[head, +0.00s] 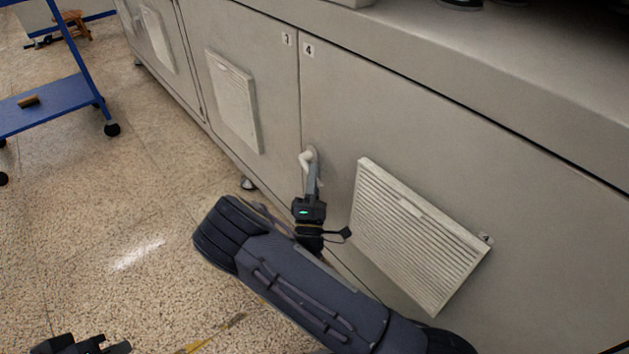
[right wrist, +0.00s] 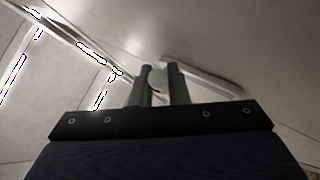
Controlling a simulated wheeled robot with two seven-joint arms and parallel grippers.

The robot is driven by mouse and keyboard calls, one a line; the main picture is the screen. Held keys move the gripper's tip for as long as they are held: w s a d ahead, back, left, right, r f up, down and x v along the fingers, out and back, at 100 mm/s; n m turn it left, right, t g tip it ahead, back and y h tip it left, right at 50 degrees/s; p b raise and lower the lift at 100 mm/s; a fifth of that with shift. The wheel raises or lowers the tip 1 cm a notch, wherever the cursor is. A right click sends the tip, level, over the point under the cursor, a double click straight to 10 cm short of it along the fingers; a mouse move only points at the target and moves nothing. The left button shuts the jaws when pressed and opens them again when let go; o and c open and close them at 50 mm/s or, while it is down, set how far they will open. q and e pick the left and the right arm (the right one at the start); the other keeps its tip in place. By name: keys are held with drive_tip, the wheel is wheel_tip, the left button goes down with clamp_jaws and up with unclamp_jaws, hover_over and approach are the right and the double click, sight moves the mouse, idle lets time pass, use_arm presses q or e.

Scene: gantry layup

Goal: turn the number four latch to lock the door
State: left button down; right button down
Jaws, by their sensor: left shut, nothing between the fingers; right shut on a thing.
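The door labelled 4 (head: 400,135) is a grey cabinet panel with a white louvred vent, and it looks flush with its neighbour. Its pale latch (head: 308,158) sits near the door's left edge, below the number labels. My right gripper (head: 313,175) reaches up to the latch and is shut on it. In the right wrist view, the two fingers of the right gripper (right wrist: 161,85) close on both sides of the rounded pale latch (right wrist: 158,79). The fingers hide part of the latch. My left gripper (head: 90,346) shows only in part at the bottom left corner, shut and empty, away from the door.
The door labelled 3 (head: 270,80) is left of door 4, with its own vent (head: 236,100). A blue cart (head: 45,105) with a small brown item (head: 28,101) stands at the far left. The speckled floor between is clear.

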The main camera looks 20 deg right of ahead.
drive_tip(key=m+h, duration=0.1)
drive_tip(key=f+m+h+b, duration=0.1)
drive_tip(key=m+h+b, duration=0.1)
drive_tip(key=shift+w+f, duration=0.2)
drive_tip(key=shift+f, duration=0.1)
drive_tip(key=shift+w+a+f+m+g+h+b, duration=0.1)
drive_tip(key=shift+m+g+h+b, duration=0.2)
drive_tip(key=shift+m+h+b, duration=0.45)
drive_tip(key=shift+w+f+m+g+h+b, duration=0.1)
drive_tip(key=shift+m+g+h+b, duration=0.2)
drive_tip(key=shift+m+h, duration=0.7)
drive_tip(key=shift+r, duration=0.1)
drive_tip(key=shift+m, duration=0.25)
drive_tip(key=c, duration=1.4)
unclamp_jaws()
